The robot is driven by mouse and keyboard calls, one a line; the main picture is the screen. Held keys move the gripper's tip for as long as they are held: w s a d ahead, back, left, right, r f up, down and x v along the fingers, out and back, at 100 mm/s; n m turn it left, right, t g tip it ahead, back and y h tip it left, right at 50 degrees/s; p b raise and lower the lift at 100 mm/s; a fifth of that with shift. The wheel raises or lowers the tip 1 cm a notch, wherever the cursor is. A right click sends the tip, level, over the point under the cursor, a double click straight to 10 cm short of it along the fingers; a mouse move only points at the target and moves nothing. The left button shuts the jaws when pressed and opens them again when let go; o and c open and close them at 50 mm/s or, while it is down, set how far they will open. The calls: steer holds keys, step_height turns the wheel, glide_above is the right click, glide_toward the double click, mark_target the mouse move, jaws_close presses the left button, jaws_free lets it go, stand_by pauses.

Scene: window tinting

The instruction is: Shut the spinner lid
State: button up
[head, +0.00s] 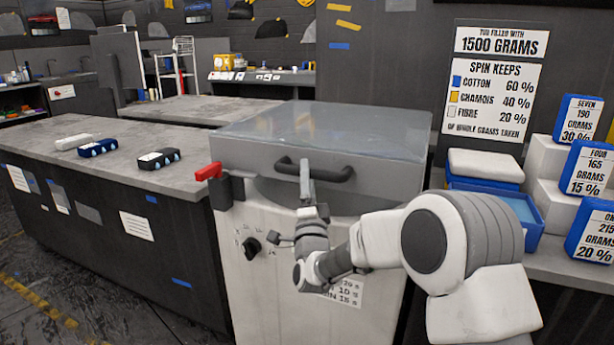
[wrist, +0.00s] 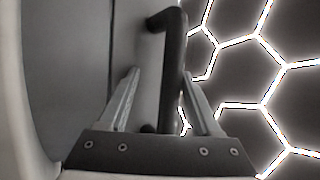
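The spinner (head: 300,255) is a pale grey cabinet with a dial and a printed label on its front. Its lid (head: 325,130) is a clear, greyish cover on top; it looks flat and low, but I cannot tell whether it is fully seated. A black bar handle (head: 338,174) sits at the lid's front. My gripper (head: 306,165) is at the handle's left part, partly hiding it. In the wrist view the handle (wrist: 173,70) stands between my gripper's two fingers (wrist: 160,75), close to the right one, with a gap to the left one.
A red lever (head: 208,171) on a dark bracket is at the spinner's left upper corner. At right, a shelf holds blue bins (head: 515,205) and numbered signs (head: 590,165).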

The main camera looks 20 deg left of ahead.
steer(key=shift+s+r, duration=0.1)
steer(key=shift+r, duration=0.1)
stand_by(0.3)
steer(key=p+v, duration=0.2)
steer(key=v, duration=1.5)
steer(key=shift+f, duration=0.2)
steer(key=shift+r, duration=0.1)
